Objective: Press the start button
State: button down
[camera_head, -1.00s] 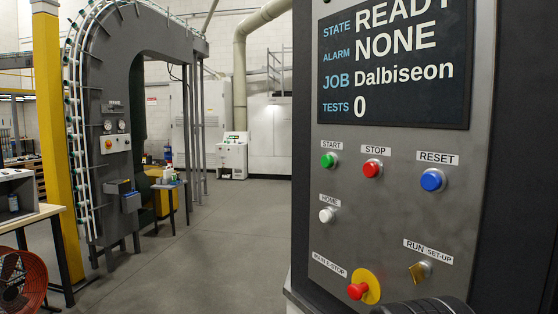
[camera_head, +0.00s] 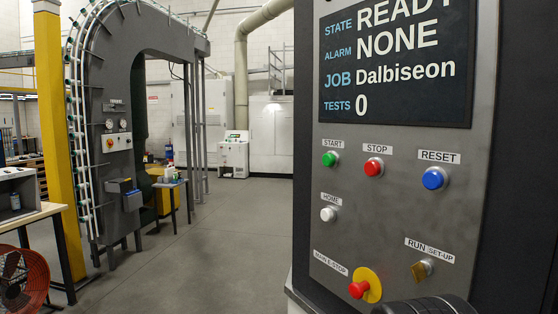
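The green start button (camera_head: 329,159) sits on the grey control panel (camera_head: 390,215) at the right, under a START label. The red stop button (camera_head: 373,167) and the blue reset button (camera_head: 433,178) are in the same row to its right. The screen (camera_head: 395,65) above reads STATE READY, ALARM NONE, JOB Dalbiseon, TESTS 0. A dark rounded part, probably of my arm, shows at the bottom edge below the run switch. My gripper's fingers are not in view, and nothing covers the start button.
A white home button (camera_head: 328,214), a red emergency stop on a yellow disc (camera_head: 368,285) and a key switch (camera_head: 421,270) are lower on the panel. A grey arched conveyor (camera_head: 115,130), yellow post (camera_head: 55,140) and red fan (camera_head: 22,280) stand left. Floor between is clear.

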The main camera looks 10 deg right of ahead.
aim_at(329, 159)
jog(key=i+j+z, duration=0.1)
jog(key=j, duration=0.9)
jog(key=i+j, duration=0.1)
jog(key=j, duration=0.9)
jog(key=l, duration=0.15)
jog(key=i+z, duration=0.05)
